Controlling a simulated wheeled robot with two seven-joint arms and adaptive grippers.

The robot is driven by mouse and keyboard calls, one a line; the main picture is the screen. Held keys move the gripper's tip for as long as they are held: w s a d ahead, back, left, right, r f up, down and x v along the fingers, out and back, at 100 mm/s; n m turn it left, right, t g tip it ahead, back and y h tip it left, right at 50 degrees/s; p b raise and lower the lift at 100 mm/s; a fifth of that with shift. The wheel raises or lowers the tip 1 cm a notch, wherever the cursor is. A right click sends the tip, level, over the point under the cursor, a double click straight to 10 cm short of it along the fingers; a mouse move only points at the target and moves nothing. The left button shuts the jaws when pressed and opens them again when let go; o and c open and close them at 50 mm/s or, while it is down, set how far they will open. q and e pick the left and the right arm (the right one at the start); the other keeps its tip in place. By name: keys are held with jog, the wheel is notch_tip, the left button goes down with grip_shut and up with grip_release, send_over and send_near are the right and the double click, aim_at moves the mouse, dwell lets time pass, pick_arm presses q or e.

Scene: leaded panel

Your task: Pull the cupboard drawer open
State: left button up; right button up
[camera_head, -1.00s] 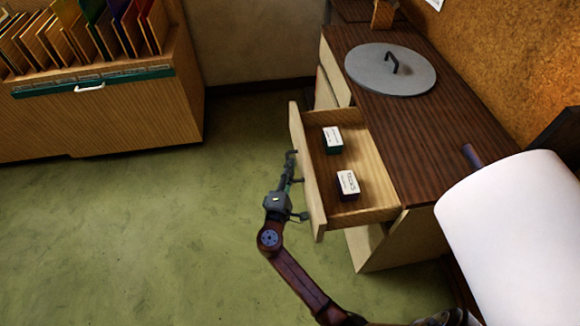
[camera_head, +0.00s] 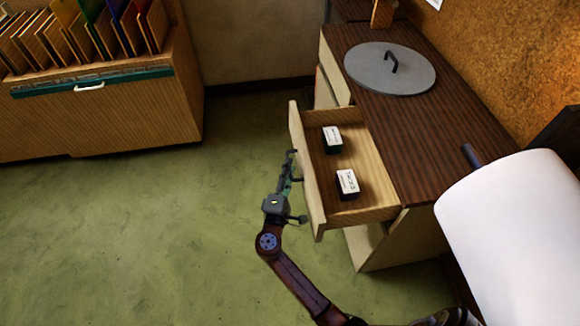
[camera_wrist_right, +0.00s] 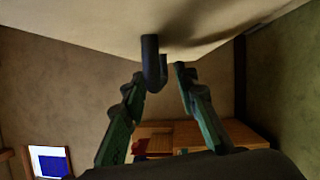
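The cupboard drawer (camera_head: 381,213) is pulled out from the cupboard (camera_head: 440,135), with its inside showing. Its pale front (camera_head: 308,170) faces left. My right gripper (camera_head: 292,164) is at the outer side of this front. In the right wrist view, the dark hooked handle (camera_wrist_right: 151,58) projects from the pale drawer front (camera_wrist_right: 100,25). The two fingertips of my right gripper (camera_wrist_right: 159,76) are apart on either side of the handle, with gaps visible. My left gripper is not in view.
Two small labelled boxes (camera_head: 332,139) (camera_head: 347,184) lie in the drawer. A grey round lid (camera_head: 385,75) lies on the cupboard top. A white cylinder (camera_head: 515,230) stands at right. A wooden file cabinet (camera_head: 110,120) stands at left. The green floor (camera_head: 150,240) between is clear.

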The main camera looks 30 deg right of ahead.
jog(key=v, duration=0.6)
jog(key=shift+s+a+f, duration=0.1)
jog(key=shift+s, duration=0.05)
